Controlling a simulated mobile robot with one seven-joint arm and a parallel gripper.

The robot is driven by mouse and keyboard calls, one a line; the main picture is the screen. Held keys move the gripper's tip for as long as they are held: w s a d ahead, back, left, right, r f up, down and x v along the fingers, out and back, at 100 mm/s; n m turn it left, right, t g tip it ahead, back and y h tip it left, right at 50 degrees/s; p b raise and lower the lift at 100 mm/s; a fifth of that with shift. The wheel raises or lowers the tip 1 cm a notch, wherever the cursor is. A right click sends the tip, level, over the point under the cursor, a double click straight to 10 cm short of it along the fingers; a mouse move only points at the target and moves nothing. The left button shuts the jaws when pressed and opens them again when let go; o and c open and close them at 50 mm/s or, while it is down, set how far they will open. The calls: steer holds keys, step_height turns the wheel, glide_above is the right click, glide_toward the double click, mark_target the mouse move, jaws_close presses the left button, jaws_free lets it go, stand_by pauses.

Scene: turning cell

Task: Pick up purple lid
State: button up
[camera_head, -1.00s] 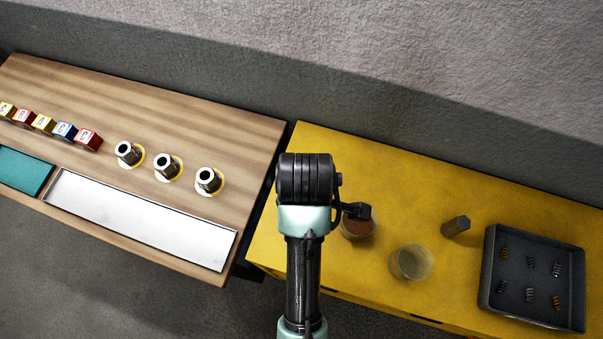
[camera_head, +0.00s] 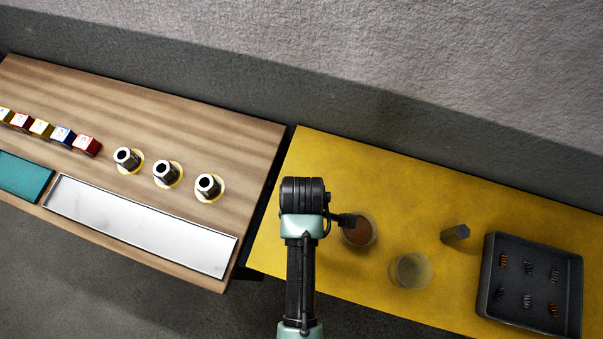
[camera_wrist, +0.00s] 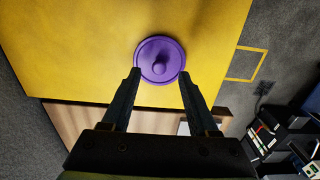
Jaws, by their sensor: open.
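The purple lid (camera_wrist: 152,50) is round with a knob (camera_wrist: 159,67) in its middle. In the wrist view it lies on the yellow table (camera_wrist: 90,40), just past the fingertips. My gripper (camera_wrist: 159,75) is open and empty, with one finger toward each side of the lid. The near edge of the lid is about level with the fingertips; I cannot tell the height between them. In the head view my arm hides the lid, and the fingers do not show.
On the yellow table (camera_head: 335,155) stand a cup with brown contents (camera_head: 359,231), a clear cup (camera_head: 411,270), a grey block (camera_head: 455,233) and a dark tray of springs (camera_head: 488,285). The wooden table (camera_head: 120,100) holds metal cylinders (camera_head: 208,186) and a white tray (camera_head: 140,222).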

steer(key=shift+f, duration=1.65)
jaws_close()
